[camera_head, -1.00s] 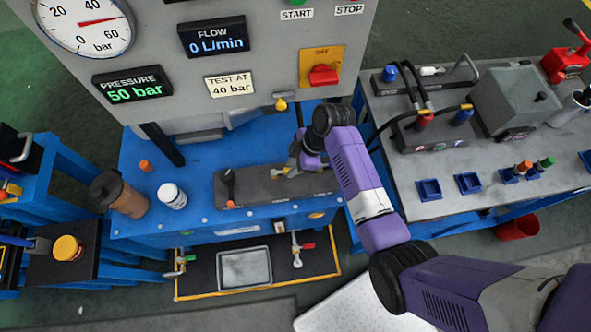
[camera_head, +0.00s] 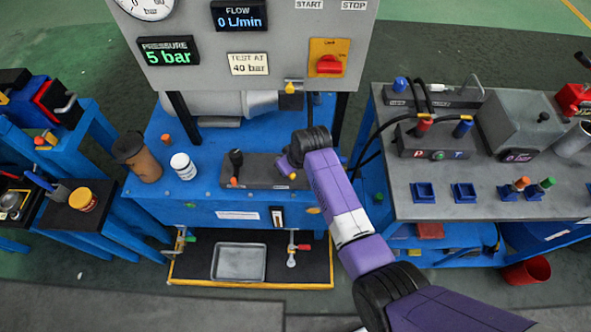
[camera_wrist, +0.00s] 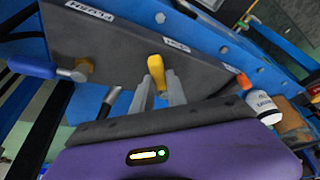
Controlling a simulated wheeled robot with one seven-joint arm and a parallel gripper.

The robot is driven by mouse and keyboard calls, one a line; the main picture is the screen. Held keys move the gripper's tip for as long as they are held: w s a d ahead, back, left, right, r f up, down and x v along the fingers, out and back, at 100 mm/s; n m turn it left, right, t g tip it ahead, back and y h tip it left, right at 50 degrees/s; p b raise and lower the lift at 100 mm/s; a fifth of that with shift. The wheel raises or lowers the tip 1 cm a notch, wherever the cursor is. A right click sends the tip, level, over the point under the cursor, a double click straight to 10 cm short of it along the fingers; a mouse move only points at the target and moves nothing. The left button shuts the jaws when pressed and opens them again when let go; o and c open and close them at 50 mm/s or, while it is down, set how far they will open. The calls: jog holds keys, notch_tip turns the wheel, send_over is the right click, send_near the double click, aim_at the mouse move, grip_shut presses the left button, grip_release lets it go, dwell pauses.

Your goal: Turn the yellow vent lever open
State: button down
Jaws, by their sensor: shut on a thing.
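The yellow vent lever (camera_wrist: 157,68) stands on a dark grey valve block (camera_wrist: 100,48) in the wrist view. My gripper (camera_wrist: 161,88) is shut on the lever, with one finger on each side of it. In the head view my gripper is mostly hidden behind my wrist, over the right part of the valve block (camera_head: 262,172). A bit of yellow (camera_head: 292,177) shows there beside my wrist. The pressure display (camera_head: 168,51) reads 5 bar and the flow display (camera_head: 239,16) reads 0 L/min.
A black-knobbed lever (camera_head: 236,158) rises from the block's left part. A white jar (camera_head: 183,166) and a brown bottle (camera_head: 139,158) stand to its left on the blue bench (camera_head: 200,208). A red switch (camera_head: 329,65) is on the panel above. A tray (camera_head: 239,262) lies below.

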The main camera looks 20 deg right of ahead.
jog(key=a+m, duration=0.1)
jog(key=a+m+h, duration=0.1)
jog(key=m, duration=0.1)
jog(key=shift+s+m+p, duration=0.1)
jog(key=shift+m+p, duration=0.2)
jog(key=shift+w+a+m+h+b, duration=0.2)
jog(key=shift+a+m+h, duration=0.3)
jog(key=shift+m, duration=0.5)
jog(key=shift+w+a+m+h+b, duration=0.15)
jog(key=shift+a+m+h, duration=0.3)
jog(key=shift+m, duration=0.55)
jog(key=shift+s+d, duration=0.1)
jog(key=c, duration=1.3)
grip_release()
jog(key=v, duration=0.7)
jog(key=shift+r, duration=0.4)
